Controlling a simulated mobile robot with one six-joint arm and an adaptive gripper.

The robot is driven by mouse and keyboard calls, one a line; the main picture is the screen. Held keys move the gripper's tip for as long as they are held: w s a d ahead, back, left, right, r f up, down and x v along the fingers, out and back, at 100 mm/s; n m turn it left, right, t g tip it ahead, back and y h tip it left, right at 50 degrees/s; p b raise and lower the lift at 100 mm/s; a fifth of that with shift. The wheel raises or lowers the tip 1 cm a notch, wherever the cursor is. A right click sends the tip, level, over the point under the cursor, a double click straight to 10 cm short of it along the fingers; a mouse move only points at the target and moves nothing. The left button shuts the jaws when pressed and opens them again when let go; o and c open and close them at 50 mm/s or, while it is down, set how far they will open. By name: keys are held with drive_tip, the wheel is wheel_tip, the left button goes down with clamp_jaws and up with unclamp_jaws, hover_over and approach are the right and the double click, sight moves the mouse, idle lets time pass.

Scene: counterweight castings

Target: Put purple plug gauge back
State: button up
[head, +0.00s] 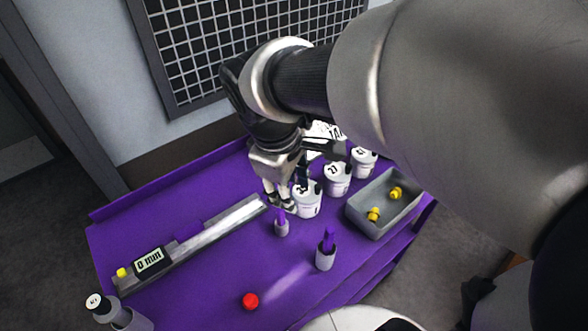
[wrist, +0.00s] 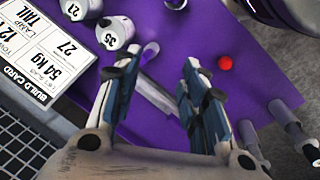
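Two small grey cylindrical holders stand on the purple bench. A thin purple piece (head: 281,215) sticks up from the smaller holder (head: 281,229), and a purple piece with a dark part (head: 328,238) stands in the larger holder (head: 325,260). I cannot tell which is the plug gauge. My gripper (head: 280,202) hangs fingers down just above and behind the smaller holder. In the wrist view my gripper (wrist: 160,65) has its two fingers spread with nothing between them; a small round-topped holder (wrist: 150,48) lies just past the fingertips.
White numbered weights (head: 308,199) stand right of my gripper, close by. A grey bin (head: 382,210) holds yellow pieces. A steel rail with a display (head: 149,261) lies left, and a red ball (head: 250,301) in front. A build card (wrist: 45,55) stands behind.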

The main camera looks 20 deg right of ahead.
drive_tip(key=s+r+m+t+y, duration=0.1)
drive_tip(key=s+r+m+t, duration=0.1)
drive_tip(key=s+m, duration=0.6)
drive_tip(key=s+d+t, duration=0.1)
drive_tip(key=s, duration=0.2)
drive_tip(key=shift+s+m+y, duration=0.3)
drive_tip(key=shift+y, duration=0.1)
